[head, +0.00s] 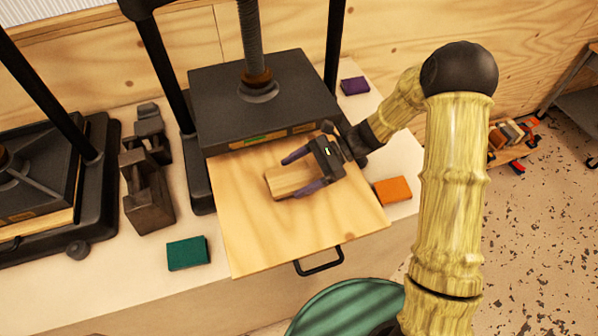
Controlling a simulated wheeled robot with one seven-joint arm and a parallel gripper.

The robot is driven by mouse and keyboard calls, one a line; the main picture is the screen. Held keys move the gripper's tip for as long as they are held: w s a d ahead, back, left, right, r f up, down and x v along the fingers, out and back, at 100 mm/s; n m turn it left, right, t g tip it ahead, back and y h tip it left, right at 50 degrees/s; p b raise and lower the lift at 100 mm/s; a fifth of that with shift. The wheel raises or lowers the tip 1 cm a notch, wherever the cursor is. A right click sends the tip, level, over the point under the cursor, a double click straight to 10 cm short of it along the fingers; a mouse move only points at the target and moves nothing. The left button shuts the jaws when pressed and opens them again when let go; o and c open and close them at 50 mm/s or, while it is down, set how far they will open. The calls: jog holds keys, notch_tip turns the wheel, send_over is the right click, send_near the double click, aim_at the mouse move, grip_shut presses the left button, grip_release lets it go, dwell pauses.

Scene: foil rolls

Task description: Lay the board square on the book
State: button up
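A small pale wooden board (285,182) lies on or just above the pull-out wooden bed of the press (250,230). My gripper (290,177) comes in from the right, its two purple fingers spread on either side of the board. A gap shows between the upper finger and the board; the lower finger lies along or over the board's near edge. Whether a book lies under the board cannot be told. Small book-like blocks lie around the press: teal (188,253), orange (393,190) and purple (355,86).
The press's dark platen (225,100) hangs over the back of the bed, with a green item (258,137) at its front edge. A black handle (320,262) is at the bed's front. Metal weights (147,185) and a second press (90,190) stand left.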

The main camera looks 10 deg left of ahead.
jog(key=shift+o, duration=0.6)
jog(key=shift+r, duration=0.25)
jog(key=shift+w+d, duration=0.2)
jog(key=shift+d, duration=0.1)
jog(key=b+v, duration=0.2)
jog(key=v, duration=0.9)
jog(key=shift+d+r, duration=0.1)
jog(key=shift+r, duration=0.05)
